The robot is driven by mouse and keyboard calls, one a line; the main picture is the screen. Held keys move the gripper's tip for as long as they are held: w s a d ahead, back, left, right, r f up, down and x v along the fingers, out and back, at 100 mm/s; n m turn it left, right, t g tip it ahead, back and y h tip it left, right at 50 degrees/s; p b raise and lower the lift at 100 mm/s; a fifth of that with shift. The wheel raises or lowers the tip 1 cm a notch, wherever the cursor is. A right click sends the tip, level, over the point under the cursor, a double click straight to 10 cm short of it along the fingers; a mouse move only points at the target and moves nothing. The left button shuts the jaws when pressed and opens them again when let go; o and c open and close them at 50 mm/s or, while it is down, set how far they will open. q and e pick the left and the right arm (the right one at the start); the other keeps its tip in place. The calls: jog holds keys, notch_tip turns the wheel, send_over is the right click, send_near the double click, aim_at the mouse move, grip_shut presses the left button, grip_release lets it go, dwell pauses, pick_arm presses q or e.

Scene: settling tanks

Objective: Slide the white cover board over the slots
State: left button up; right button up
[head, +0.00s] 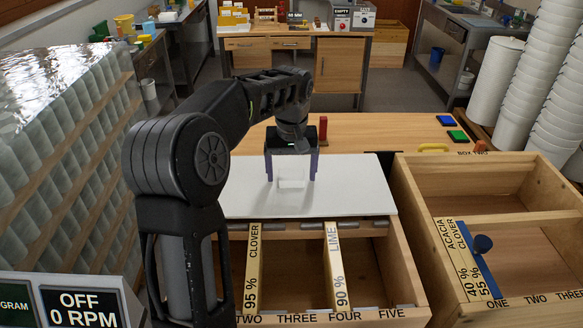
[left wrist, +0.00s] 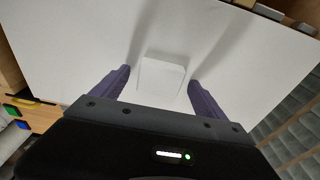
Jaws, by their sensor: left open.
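The white cover board (head: 350,192) lies flat over the far part of the left wooden crate (head: 405,275). A small white block-like grip (head: 291,184) stands on the board; it also shows in the left wrist view (left wrist: 161,77). My left gripper (head: 291,178) is open, pointing down, with its purple fingers on either side of the grip. I see gaps beside the grip and cannot tell if the fingertips touch the board. The near slots are uncovered, with strips marked 95 % clover (head: 253,270) and 90 % lime (head: 335,268). My right gripper is out of view.
Behind the board are a red upright block (head: 323,128) and blue and green pads (head: 457,136). Stacked white tubs (head: 550,90) stand far right.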

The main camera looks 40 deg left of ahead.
aim_at(292, 206)
pick_arm(q)
jog(key=shift+c, duration=0.4)
grip_shut()
dwell(0.4)
jog(key=shift+s+d+b, duration=0.85)
jog(key=shift+s+d, duration=0.1)
jog(key=shift+s, duration=0.1)
jog(key=shift+s+d+b, duration=0.6)
jog(key=shift+s+d, duration=0.3)
jog(key=shift+s, duration=0.2)
jog(key=shift+s+d+b, duration=0.6)
jog(key=shift+s+d, duration=0.3)
jog(key=shift+s, duration=0.2)
jog(key=s+d+b, duration=0.3)
jog(key=s+d, duration=0.6)
jog(key=s, duration=0.2)
jog(key=shift+d+b, duration=0.2)
jog(key=shift+b, duration=0.1)
